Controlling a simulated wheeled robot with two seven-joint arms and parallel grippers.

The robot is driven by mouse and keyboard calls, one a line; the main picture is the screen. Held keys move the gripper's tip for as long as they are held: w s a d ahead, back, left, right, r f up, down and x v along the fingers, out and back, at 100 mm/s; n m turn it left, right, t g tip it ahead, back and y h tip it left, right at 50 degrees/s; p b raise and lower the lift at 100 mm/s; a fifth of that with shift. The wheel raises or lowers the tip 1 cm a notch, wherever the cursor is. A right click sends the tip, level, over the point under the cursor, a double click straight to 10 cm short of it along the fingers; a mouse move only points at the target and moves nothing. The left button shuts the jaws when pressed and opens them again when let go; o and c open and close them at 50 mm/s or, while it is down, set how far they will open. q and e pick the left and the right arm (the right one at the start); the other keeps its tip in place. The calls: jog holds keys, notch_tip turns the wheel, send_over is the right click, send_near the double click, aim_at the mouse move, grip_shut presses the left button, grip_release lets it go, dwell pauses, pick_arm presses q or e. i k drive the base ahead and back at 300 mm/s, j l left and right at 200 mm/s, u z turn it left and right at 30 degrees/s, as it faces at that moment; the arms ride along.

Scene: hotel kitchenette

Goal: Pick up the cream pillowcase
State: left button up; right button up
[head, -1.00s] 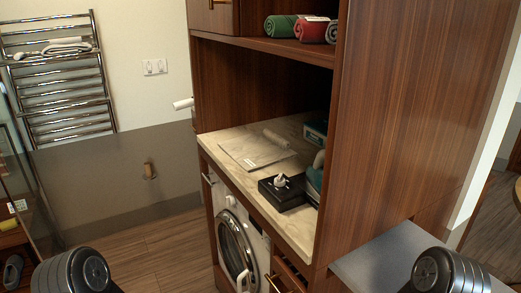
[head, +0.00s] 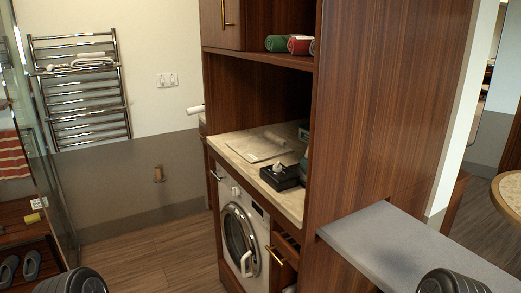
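I cannot make out a cream pillowcase for certain. A pale folded cloth (head: 92,61) lies on the chrome towel rack (head: 80,107) at the back left; whether it is a towel or a pillowcase I cannot tell. A flat pale sheet-like item (head: 257,149) lies on the marble counter (head: 235,138) above the washing machine. Neither of my grippers shows; only dark rounded parts of my arms are at the bottom edge.
A black box (head: 281,177) sits on the counter inside the tall wooden cabinet (head: 375,100). The washing machine (head: 240,235) is below it. A grey ledge (head: 405,243) juts out at right. Glass panel (head: 40,150) at left. The wooden floor (head: 150,250) between is clear.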

aim_at(256, 149)
jog(key=z, duration=3.25)
jog(key=k+j, duration=0.55)
jog(key=j, duration=0.15)
jog(key=k+j, duration=0.55)
jog(key=j, duration=0.15)
jog(key=k+j, duration=0.55)
jog(key=j, duration=0.2)
jog(key=k+j, duration=1.15)
jog(key=j, duration=0.25)
